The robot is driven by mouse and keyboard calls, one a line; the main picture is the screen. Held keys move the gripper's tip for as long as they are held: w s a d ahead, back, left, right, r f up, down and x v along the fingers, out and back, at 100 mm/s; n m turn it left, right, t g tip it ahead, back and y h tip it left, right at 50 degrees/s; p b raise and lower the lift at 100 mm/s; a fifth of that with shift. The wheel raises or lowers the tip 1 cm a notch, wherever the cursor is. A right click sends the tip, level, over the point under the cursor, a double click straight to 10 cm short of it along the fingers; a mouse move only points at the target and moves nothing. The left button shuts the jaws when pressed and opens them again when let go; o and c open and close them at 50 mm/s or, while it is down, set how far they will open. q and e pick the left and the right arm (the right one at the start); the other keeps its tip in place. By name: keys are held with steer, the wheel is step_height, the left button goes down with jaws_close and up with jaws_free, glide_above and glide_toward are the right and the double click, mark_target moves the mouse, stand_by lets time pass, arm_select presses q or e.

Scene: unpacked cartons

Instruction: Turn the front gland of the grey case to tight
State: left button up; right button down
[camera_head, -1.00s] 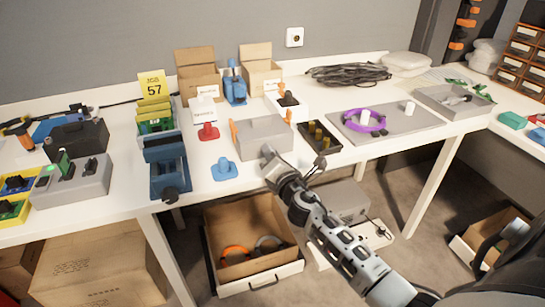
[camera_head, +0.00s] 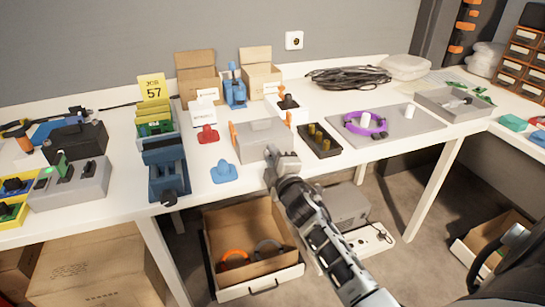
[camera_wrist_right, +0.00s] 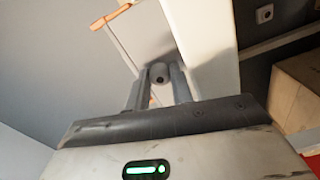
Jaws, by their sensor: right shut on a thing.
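The grey case (camera_head: 262,134) sits near the front edge of the white table in the head view, with orange parts at its ends. My right gripper (camera_head: 272,154) is at its front face. In the right wrist view the case (camera_wrist_right: 143,32) is ahead, and my right gripper (camera_wrist_right: 157,85) is shut on the front gland (camera_wrist_right: 158,72), a small round grey fitting with a dark centre. One finger lies on each side of it. In the head view my gripper hides the gland. How tight it is cannot be told. My left gripper is not in view.
A blue part (camera_head: 223,171) stands left of the case, and a dark tray with brass-coloured pieces (camera_head: 319,141) is close on its right. A blue vise (camera_head: 167,170) is further left. Below the table is an open carton (camera_head: 251,238).

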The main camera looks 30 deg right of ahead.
steer(key=m, duration=0.3)
steer(key=shift+p, duration=0.3)
steer(key=shift+m+p, duration=0.3)
steer(key=shift+m, duration=0.7)
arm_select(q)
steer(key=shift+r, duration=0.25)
arm_select(e)
steer(key=shift+m, duration=0.9)
steer(key=c, duration=1.2)
jaws_free()
steer(key=shift+f, duration=0.1)
steer(key=shift+s+a, duration=0.15)
